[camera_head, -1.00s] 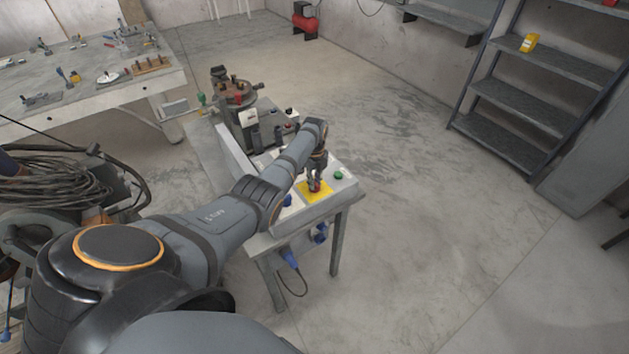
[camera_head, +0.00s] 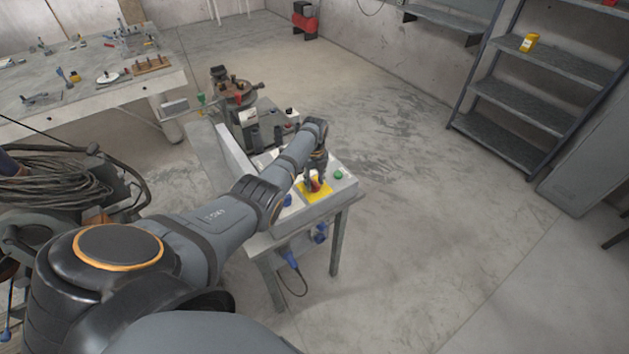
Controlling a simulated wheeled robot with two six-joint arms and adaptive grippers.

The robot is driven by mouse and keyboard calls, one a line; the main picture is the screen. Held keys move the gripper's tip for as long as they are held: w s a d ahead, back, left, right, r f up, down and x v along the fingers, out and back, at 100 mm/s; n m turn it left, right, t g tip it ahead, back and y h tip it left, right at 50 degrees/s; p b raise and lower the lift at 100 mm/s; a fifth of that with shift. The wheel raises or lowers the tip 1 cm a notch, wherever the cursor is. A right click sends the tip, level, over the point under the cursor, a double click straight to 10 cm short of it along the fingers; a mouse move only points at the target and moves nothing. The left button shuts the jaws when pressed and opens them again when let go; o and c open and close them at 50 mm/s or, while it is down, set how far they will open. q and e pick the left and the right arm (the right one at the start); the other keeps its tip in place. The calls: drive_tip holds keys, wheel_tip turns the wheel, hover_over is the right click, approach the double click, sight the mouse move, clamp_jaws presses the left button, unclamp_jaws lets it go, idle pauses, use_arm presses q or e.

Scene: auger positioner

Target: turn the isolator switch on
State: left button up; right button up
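The isolator switch is a red knob (camera_head: 315,187) on a yellow plate (camera_head: 309,196), set in the grey top of a control box (camera_head: 343,190) at the front of a small table. My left arm reaches across from the lower left. My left gripper (camera_head: 316,180) points down at the red knob, its fingers at or around it. The fingers are too small and overlapped to tell whether they grip it. The arm and gripper hide part of the box top. My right gripper is not in view.
A green button (camera_head: 338,175) sits right of the yellow plate. A machine with a round top (camera_head: 236,93) stands behind on the table. Blue plugs (camera_head: 289,258) hang below. A workbench (camera_head: 90,75) is at upper left, shelving (camera_head: 510,108) at right. Floor to the right is clear.

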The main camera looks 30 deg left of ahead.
sight(314, 182)
use_arm(q)
wheel_tip(314, 182, up, 12)
idle(0.6)
